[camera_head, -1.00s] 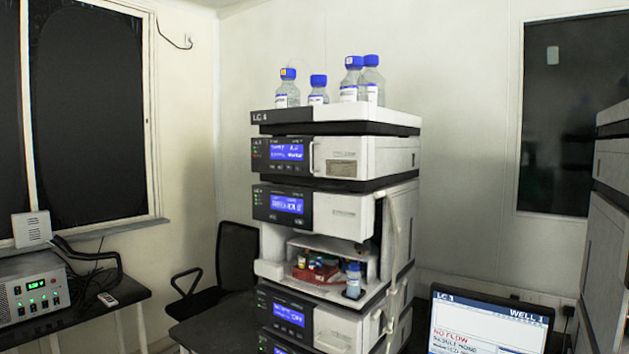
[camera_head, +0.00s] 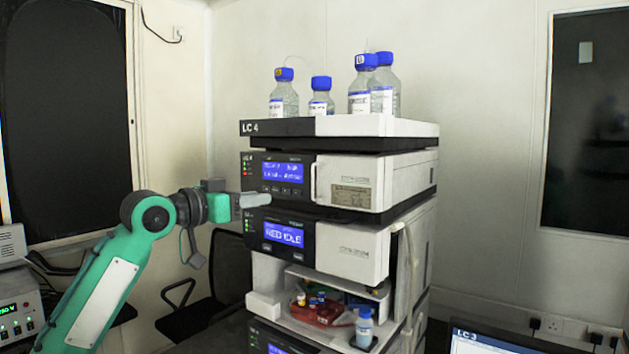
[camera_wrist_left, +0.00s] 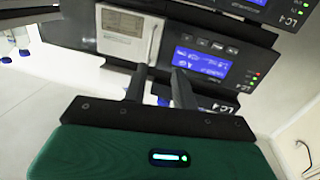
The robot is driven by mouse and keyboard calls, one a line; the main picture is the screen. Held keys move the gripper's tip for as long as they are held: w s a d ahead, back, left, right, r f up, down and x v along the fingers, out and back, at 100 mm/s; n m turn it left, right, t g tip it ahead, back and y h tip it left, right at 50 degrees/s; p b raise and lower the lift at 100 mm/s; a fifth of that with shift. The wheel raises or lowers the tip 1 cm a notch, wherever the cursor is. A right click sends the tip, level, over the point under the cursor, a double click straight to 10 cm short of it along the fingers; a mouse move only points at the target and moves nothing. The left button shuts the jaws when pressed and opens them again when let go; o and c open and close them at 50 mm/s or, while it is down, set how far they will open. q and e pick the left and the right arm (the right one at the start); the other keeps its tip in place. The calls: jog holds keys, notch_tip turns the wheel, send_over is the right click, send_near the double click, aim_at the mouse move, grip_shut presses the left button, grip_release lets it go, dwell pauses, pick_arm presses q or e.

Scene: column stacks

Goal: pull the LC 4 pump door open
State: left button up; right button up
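The LC 4 stack (camera_head: 262,127) stands in the middle of the head view. Its upper module has a blue display (camera_head: 283,172) and, right of it, a white door (camera_head: 350,183) that looks closed, with a vertical handle (camera_head: 313,183) at its left edge. My left gripper (camera_head: 256,200) is in front of the module's left part, left of the handle. In the left wrist view the picture is upside down; my left gripper (camera_wrist_left: 158,78) has its fingers apart and empty, with the handle (camera_wrist_left: 155,42) and door (camera_wrist_left: 122,30) beyond the tips. My right gripper is not in view.
Several blue-capped bottles (camera_head: 283,98) stand on top of the stack. Below is a module with another display (camera_head: 283,234), and an open bay holding a red tray (camera_head: 317,313) and a bottle (camera_head: 364,328). A monitor (camera_head: 490,345) is at lower right, a chair (camera_head: 228,260) behind left.

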pick_arm(q)
jog(key=shift+m, duration=0.3)
jog(key=p+x, duration=0.2)
jog(key=x, duration=0.2)
jog(key=s+d+r+p+x, duration=0.1)
jog(key=p+x, duration=0.1)
jog(key=x, duration=0.3)
jog(key=r+p+x, duration=0.1)
jog(key=p+x, duration=0.2)
jog(key=x, duration=0.1)
jog(key=shift+d+r, duration=0.25)
jog(key=shift+d, duration=0.05)
grip_shut()
